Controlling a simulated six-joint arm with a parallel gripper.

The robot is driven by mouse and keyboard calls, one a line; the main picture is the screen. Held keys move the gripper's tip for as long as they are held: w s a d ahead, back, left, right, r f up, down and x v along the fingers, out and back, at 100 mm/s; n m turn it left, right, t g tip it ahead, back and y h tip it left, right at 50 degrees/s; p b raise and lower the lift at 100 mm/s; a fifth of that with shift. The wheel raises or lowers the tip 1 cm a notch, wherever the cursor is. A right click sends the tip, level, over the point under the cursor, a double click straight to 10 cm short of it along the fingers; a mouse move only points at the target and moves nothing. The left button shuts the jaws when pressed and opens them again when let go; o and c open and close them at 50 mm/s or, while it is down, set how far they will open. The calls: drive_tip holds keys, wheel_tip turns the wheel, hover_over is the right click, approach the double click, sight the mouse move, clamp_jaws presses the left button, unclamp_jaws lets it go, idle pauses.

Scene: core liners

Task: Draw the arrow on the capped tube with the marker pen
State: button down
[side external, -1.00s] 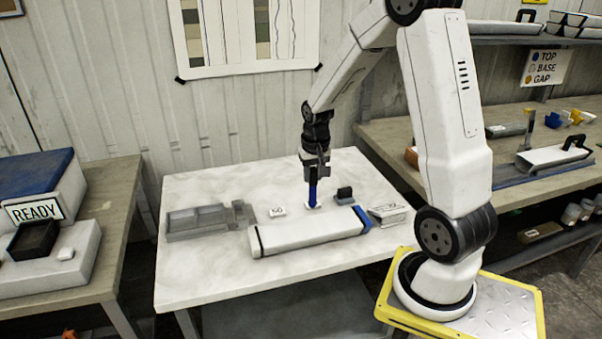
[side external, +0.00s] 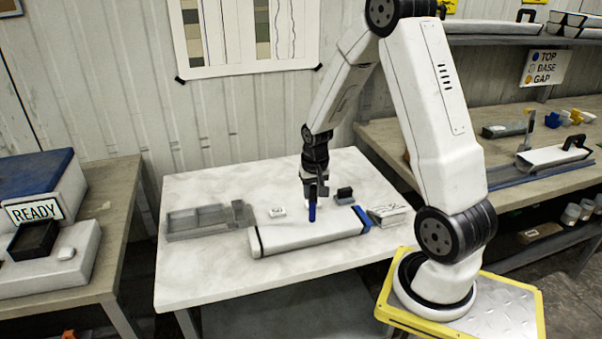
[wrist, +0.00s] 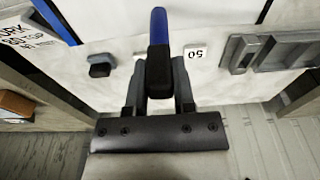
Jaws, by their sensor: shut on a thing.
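The capped tube (side external: 310,236) is a long white liner lying on the pale table, with a dark cap at its left end and a blue cap (side external: 361,219) at its right end. Its white wall also shows at the top of the wrist view (wrist: 112,16). My gripper (side external: 314,192) is shut on the blue marker pen (side external: 312,213), which is upright, point down, over the tube's far side. In the wrist view the pen (wrist: 159,28) shows blue and black between my fingers. Its tip is hard to make out, and I cannot tell whether it touches the tube.
A grey compartment tray (side external: 197,221) lies left of the tube. A small white "50" block (side external: 277,212) and a dark block (side external: 344,194) sit behind it. A stack of white cards (side external: 389,214) lies by the blue cap. The table's front left is clear.

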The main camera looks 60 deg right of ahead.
idle(0.4)
drive_tip(key=shift+r, duration=3.4)
drive_tip(key=shift+f, duration=0.25)
drive_tip(key=shift+f, duration=3.8)
drive_tip(key=shift+s+d, duration=4.25)
wheel_tip(320, 180, up, 8)
